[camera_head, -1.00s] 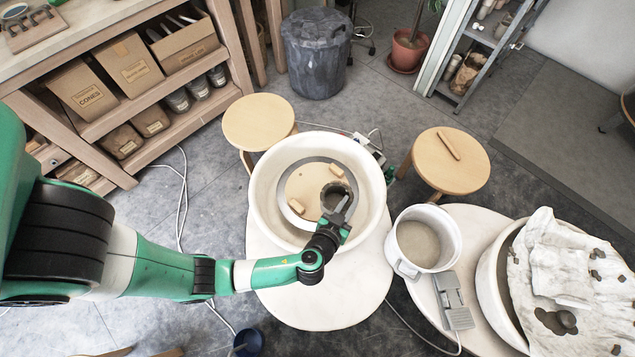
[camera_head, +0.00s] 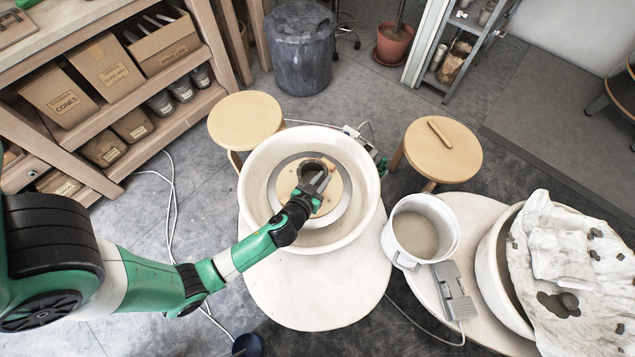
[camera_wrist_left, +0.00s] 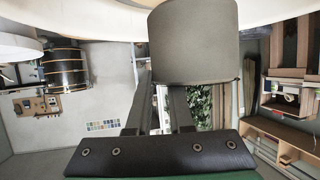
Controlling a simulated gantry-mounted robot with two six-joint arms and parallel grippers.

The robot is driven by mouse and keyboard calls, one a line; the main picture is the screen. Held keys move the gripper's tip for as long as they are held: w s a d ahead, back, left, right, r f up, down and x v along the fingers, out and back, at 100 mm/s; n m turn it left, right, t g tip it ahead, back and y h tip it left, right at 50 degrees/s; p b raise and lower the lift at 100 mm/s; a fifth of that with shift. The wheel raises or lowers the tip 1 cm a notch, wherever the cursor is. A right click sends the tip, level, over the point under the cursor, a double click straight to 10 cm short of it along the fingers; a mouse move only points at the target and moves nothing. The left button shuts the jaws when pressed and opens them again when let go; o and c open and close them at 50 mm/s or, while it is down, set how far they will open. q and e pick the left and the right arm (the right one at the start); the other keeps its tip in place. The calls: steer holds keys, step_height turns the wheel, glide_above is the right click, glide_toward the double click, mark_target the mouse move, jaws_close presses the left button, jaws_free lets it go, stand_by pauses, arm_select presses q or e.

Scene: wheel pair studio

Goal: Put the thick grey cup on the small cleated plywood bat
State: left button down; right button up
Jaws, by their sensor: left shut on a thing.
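The thick grey cup (camera_head: 313,164) is a short dark grey cylinder, seen from above inside the white splash pan. My left gripper (camera_head: 318,184) reaches in from the lower left and is shut on the cup's near side. The round plywood bat (camera_head: 329,203) lies in the pan, inside a grey metal ring. The cup is over the bat's far left part and hides some of it. I cannot tell whether its base touches the bat. In the left wrist view the cup (camera_wrist_left: 195,45) fills the upper middle, at the gripper fingers (camera_wrist_left: 162,100). My right gripper is not in view.
The splash pan's white rim (camera_head: 256,165) surrounds the bat. A white bucket (camera_head: 418,232) and a grey pedal (camera_head: 454,290) stand to the right. Wooden stools (camera_head: 244,120) (camera_head: 452,152) stand behind. A cloth-covered basin (camera_head: 570,270) is at the far right.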

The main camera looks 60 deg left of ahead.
arm_select(q)
steer(key=a+f, duration=0.2)
steer(key=shift+s+f, duration=0.15)
steer(key=shift+f, duration=0.15)
steer(key=f+b, duration=0.2)
steer(key=f, duration=0.1)
steer(key=shift+a+f, duration=0.2)
steer(key=shift+f, duration=0.1)
steer(key=shift+r, duration=0.1)
steer(key=c, duration=1.3)
jaws_free()
steer(key=o, duration=0.5)
